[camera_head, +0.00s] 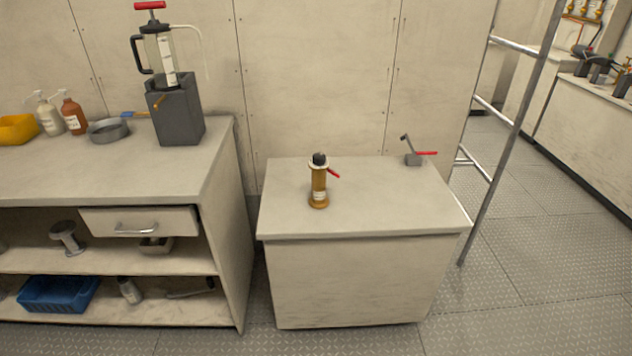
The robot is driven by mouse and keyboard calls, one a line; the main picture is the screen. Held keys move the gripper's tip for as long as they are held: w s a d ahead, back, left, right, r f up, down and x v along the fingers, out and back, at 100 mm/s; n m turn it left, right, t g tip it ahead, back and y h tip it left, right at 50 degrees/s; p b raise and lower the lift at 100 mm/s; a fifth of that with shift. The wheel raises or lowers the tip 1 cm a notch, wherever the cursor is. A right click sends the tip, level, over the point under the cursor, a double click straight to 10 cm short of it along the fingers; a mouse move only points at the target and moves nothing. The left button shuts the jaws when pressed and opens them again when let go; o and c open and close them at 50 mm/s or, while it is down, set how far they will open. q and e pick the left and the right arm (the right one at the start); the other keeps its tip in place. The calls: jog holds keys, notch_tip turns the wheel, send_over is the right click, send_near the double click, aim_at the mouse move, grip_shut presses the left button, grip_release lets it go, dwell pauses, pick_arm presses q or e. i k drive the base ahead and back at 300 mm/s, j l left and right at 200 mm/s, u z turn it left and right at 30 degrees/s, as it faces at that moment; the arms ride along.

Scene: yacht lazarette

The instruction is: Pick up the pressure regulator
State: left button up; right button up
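On the low cabinet in the middle stands an upright brass-coloured cylinder (319,183) with a dark cap, a pale label and a red lever pointing right. Near the back right corner of the same top sits a small grey fitting (413,159) with a dark upright arm and a red handle. I cannot tell for certain which of these two is the pressure regulator. Both stand apart with clear space around them. Neither of my grippers is in view.
The cabinet top (380,210) is otherwise clear. A longer bench (160,172) at left carries a grey block (178,115) with a pump (162,55), bottles (72,115), a grey ring (108,130) and a yellow bin (17,129). A metal ladder (511,125) stands at right.

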aim_at(319, 199)
jog(key=i+j+z, duration=0.1)
jog(key=j, duration=0.3)
jog(key=i+j+z, duration=0.1)
jog(key=j, duration=0.35)
jog(key=i+j+z, duration=0.15)
jog(key=j, duration=0.3)
jog(key=i+j+z, duration=0.1)
jog(key=j, duration=0.35)
jog(key=i+j+z, duration=0.15)
jog(key=i+j, duration=0.45)
